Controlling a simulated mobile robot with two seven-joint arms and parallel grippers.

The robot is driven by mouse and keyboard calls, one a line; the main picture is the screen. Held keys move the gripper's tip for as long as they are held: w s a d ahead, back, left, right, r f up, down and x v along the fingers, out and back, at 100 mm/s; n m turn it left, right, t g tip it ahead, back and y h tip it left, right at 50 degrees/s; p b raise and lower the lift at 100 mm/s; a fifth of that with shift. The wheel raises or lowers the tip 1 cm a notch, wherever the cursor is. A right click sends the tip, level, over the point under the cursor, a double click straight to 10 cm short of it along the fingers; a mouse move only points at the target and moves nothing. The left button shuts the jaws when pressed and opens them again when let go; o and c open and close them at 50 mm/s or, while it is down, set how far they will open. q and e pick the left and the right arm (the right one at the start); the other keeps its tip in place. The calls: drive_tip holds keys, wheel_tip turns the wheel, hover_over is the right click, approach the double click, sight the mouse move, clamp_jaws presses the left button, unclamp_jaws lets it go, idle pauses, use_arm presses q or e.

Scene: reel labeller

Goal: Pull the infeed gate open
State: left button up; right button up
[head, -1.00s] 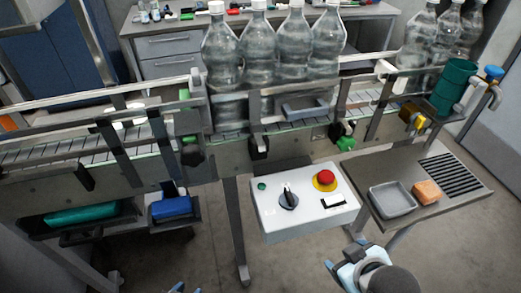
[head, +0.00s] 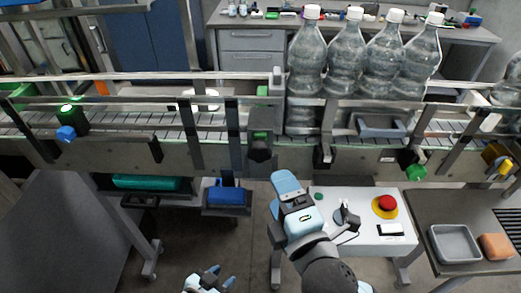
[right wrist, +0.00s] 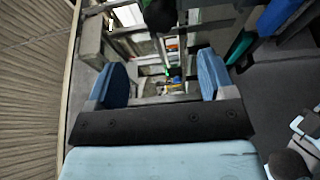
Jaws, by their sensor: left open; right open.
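A conveyor (head: 205,155) crosses the head view with guard rails along it. A grey upright piece (head: 277,82) with green parts (head: 262,120) stands just left of the bottles. A grey handle-like bracket (head: 382,126) sits on the front rail before the bottles. I cannot tell for certain which of these is the infeed gate. My right gripper (head: 282,192) is open and empty, below the conveyor's front edge near the control box. Its spread fingers also show in the right wrist view (right wrist: 164,82). My left gripper (head: 207,279) is open and low at the bottom edge.
Several clear bottles (head: 345,65) stand on the conveyor. A white control box (head: 365,232) with a red button (head: 386,204) is right of my right gripper. A blue bin (head: 228,196) hangs below the conveyor. A side table (head: 450,205) holds a grey tray (head: 455,243).

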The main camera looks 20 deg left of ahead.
sight(261, 156)
drive_tip(key=p+x, duration=0.1)
drive_tip(key=x, duration=1)
drive_tip(key=shift+w+a+p, duration=0.2)
drive_tip(key=shift+w+p, duration=0.1)
drive_tip(key=shift+w, duration=0.1)
drive_tip(key=c, duration=1.3)
drive_tip(key=shift+o, duration=0.2)
drive_tip(key=s+d+p, duration=0.2)
drive_tip(key=s+d, duration=0.1)
drive_tip(key=s, duration=0.7)
drive_tip(key=o, duration=1.3)
drive_tip(key=shift+c, duration=0.2)
